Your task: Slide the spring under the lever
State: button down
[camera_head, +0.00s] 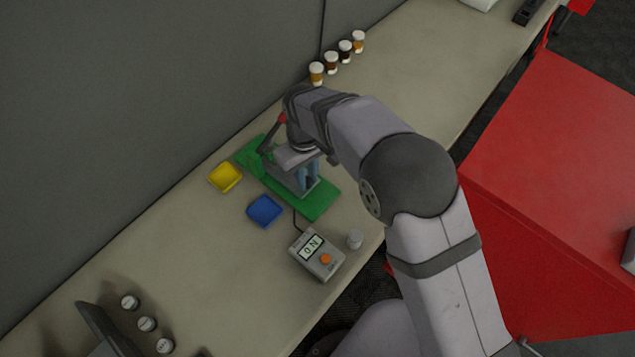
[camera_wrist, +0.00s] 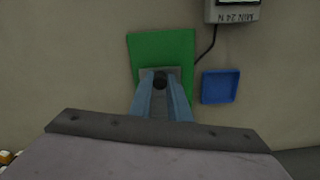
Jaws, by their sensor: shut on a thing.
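The roller dyno stands on a green base plate (camera_head: 321,203), which also shows in the wrist view (camera_wrist: 180,45). A dark lever (camera_head: 268,139) with a red part near its upper end rises at the plate's far left, partly hidden by my arm. My gripper (camera_head: 309,182) points down over the near part of the plate. In the wrist view its blue-grey fingers (camera_wrist: 160,88) are shut on a small dark round thing, which I take for the spring (camera_wrist: 160,79). Its coils are too small to make out. The gap under the lever is hidden.
A yellow tray (camera_head: 225,177) and a blue tray (camera_head: 264,211) lie left of the plate. A cabled grey display box (camera_head: 316,255) and a small pale cylinder (camera_head: 355,239) stand in front. Several capped jars (camera_head: 331,62) line the wall.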

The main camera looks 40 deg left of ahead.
jog(key=shift+a, duration=0.2)
jog(key=c, duration=1.6)
grip_release()
jog(key=shift+c, duration=0.2)
jog(key=shift+d+r+b, duration=0.1)
jog(key=shift+r+b, duration=1.2)
jog(key=shift+r, duration=2.45)
